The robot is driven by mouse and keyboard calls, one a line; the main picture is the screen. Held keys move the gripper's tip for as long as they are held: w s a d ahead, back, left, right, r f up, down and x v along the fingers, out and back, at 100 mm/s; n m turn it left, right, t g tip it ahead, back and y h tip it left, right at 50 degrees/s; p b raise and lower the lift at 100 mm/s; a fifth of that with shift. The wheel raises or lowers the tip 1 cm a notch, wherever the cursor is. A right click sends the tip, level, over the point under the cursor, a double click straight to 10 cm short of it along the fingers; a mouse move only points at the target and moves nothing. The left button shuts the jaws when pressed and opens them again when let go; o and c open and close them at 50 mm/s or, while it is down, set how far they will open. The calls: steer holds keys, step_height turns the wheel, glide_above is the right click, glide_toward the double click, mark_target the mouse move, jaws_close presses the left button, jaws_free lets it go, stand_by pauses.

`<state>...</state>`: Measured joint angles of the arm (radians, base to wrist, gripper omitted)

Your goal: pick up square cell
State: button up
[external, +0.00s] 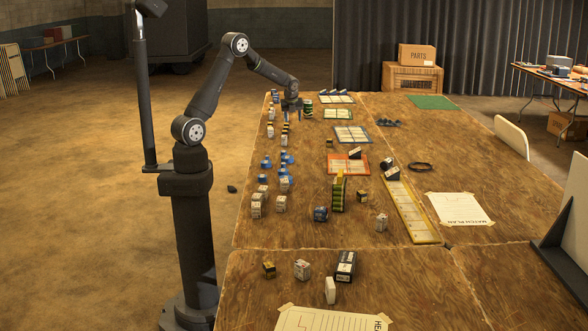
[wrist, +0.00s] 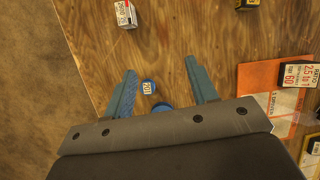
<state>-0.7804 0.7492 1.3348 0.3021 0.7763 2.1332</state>
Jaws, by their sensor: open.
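Several boxy cells stand on the wooden table; I cannot tell which one is the square cell. A white boxy cell (wrist: 124,14) with dark and red print is near the top left of the wrist view, beyond my fingertips. A dark boxy cell with a yellow edge (wrist: 247,4) is cut off at the top. My gripper (wrist: 160,66) is open and empty, pointing down over the table. In the external view my gripper (external: 292,117) hangs over the table's left side.
White boxy cells (external: 257,205) and blue cells (external: 285,160) line the left table edge. An orange-red tray (external: 335,171) holds a dark block and lies right of my gripper. Other trays lie farther back. A black-and-yellow stack (external: 338,195) stands near the middle.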

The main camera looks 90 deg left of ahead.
steer(key=m, duration=0.1)
glide_toward(284, 136)
steer(key=shift+m, duration=0.3)
steer(key=x, duration=0.4)
steer(key=d+x, duration=0.1)
steer(key=shift+w+a+f, duration=0.2)
steer(key=shift+f, duration=0.35)
steer(key=shift+s+a+x, duration=0.1)
steer(key=shift+a+x, duration=0.05)
steer(key=shift+x, duration=1.35)
steer(key=shift+s+a+x, duration=0.1)
steer(key=shift+x, duration=1.4)
steer(key=shift+r, duration=0.1)
steer(key=c, duration=1.1)
